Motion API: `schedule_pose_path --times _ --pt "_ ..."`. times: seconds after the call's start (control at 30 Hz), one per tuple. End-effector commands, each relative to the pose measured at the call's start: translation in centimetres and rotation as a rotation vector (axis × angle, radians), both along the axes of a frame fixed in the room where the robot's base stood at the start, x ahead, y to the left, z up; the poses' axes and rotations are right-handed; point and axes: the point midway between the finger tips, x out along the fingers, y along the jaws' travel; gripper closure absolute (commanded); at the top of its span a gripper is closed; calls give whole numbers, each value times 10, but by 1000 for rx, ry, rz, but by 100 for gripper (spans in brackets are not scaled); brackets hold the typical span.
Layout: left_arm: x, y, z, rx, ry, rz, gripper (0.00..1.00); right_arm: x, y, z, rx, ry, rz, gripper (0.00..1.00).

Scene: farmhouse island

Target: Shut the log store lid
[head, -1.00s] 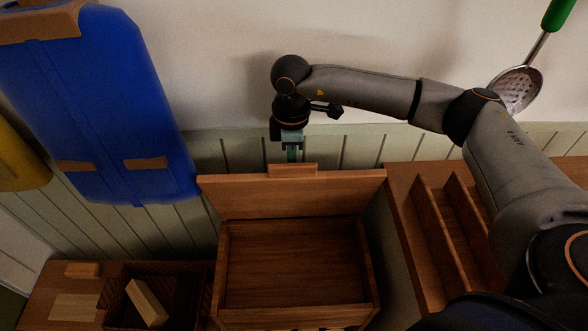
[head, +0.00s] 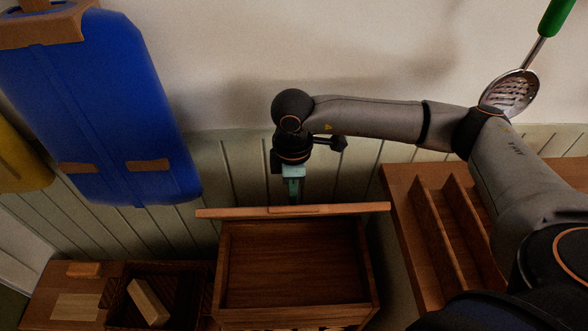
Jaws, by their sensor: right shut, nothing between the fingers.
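The log store (head: 222,275) is an open wooden box in the lower middle, its inside empty. Its lid (head: 230,212) stands up at the box's back edge and shows nearly edge-on as a thin strip, with a handle (head: 293,209) at the middle of its top edge. My right gripper (head: 293,198) points down just behind the lid, between it and the panelled wall. It is shut and empty; its tips are close to the lid, and I cannot tell whether they touch. My left gripper is not in view.
A wooden rack with slots (head: 432,235) stands to the right. A low wooden crate (head: 112,300) with a block (head: 148,302) is to the left. A blue hanging bag (head: 110,110) and a skimmer (head: 512,92) are on the wall.

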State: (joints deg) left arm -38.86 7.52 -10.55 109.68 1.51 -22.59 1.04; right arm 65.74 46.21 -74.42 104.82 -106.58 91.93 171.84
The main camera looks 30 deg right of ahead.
Motion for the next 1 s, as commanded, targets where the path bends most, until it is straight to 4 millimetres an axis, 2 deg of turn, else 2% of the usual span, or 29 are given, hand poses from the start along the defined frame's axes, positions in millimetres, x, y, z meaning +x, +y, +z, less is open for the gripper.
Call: schedule_pose_path --times 0.03,0.3,0.73,1.0 --pt "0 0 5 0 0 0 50 -7 3 0 4 5 4 100" --pt "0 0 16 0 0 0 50 -22 11 -8 4 5 6 100" --pt "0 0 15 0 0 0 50 -25 12 -12 2 4 3 100" --pt "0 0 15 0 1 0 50 -48 23 -28 3 7 5 100"
